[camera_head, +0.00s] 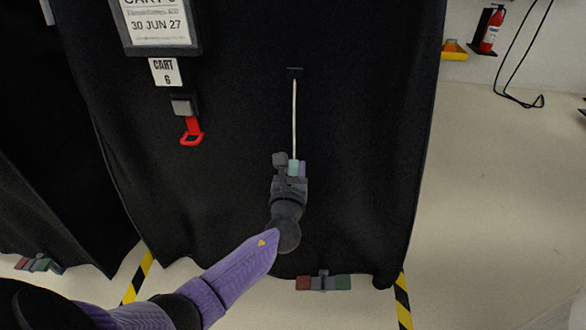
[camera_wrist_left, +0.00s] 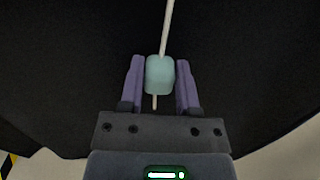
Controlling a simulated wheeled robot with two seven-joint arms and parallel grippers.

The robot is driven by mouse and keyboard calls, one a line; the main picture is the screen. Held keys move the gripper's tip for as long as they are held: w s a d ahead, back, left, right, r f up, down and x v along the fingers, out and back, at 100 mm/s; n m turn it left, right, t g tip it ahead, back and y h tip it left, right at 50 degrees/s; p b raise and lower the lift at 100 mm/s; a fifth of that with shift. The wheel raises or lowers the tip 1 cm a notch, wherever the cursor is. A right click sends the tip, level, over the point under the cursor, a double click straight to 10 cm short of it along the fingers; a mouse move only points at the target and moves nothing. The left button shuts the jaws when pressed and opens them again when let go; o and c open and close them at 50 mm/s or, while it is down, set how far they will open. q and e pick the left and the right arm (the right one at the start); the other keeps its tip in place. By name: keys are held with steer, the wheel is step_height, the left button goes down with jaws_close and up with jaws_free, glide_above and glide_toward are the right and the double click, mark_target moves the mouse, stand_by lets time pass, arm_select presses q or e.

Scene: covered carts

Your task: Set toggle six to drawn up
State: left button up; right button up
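The pale teal toggle (camera_head: 294,167) sits low on a white cord (camera_head: 294,120) that hangs straight down from a dark slot on cart six's black cover (camera_head: 240,70). In the left wrist view the toggle (camera_wrist_left: 160,75) is between my left fingers, with a short tail of cord below it. My left gripper (camera_head: 292,166) reaches up from below; its purple fingers, also in the wrist view (camera_wrist_left: 160,78), are shut on the toggle's two sides. My right gripper is not in view.
A "CART 6" tag (camera_head: 166,72) hangs under a dated sign (camera_head: 160,22). Below it is a grey buckle with a red pull (camera_head: 191,131). A red and green pedal (camera_head: 323,283) is at the cover's foot. Another covered cart (camera_head: 50,170) stands left. Floor on the right is clear.

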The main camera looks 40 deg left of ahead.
arm_select(q)
jaws_close()
steer(key=shift+f, duration=0.1)
stand_by(0.8)
